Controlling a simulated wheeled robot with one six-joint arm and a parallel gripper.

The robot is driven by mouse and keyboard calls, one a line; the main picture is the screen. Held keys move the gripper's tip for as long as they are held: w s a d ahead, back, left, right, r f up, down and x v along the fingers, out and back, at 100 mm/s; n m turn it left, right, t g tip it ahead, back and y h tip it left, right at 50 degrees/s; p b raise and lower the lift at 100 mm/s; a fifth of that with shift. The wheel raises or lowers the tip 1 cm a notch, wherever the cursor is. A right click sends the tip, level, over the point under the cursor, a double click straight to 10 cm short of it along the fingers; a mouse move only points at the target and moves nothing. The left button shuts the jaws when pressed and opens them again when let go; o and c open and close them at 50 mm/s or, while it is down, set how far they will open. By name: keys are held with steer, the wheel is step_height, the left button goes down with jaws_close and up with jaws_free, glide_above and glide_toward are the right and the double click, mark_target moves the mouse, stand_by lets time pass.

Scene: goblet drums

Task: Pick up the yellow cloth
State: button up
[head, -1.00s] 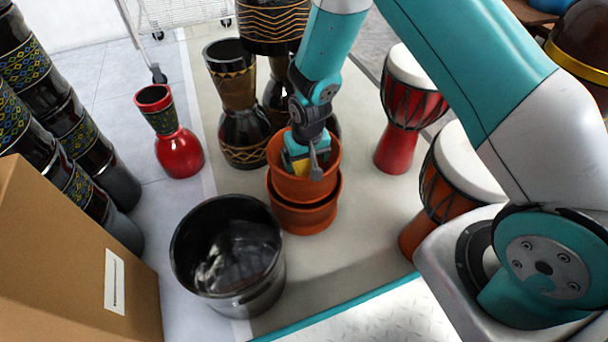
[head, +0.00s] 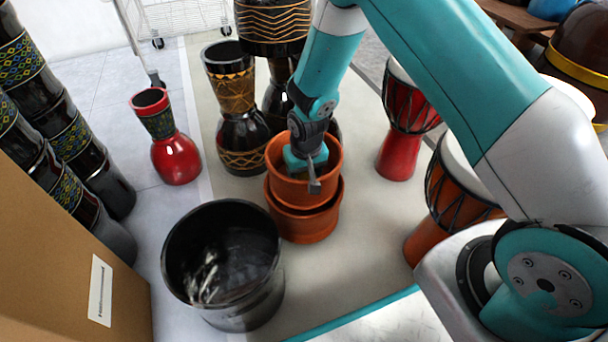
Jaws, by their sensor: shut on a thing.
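My gripper (head: 309,178) reaches down into the upper of two stacked terracotta pots (head: 292,188). It is shut on the yellow cloth inside that pot. The cloth is hidden now behind the gripper and the pot's wall, so no part of it shows. The lower terracotta pot (head: 310,226) stands on the pale mat and holds the upper one.
A black bucket (head: 245,305) stands in front left of the pots. Dark goblet drums (head: 243,135) stand close behind. A red drum (head: 175,158) is at left, red and orange drums (head: 398,150) at right. A cardboard box (head: 60,265) fills the lower left.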

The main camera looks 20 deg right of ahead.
step_height(320, 180, up, 20)
steer(key=p, duration=1.1)
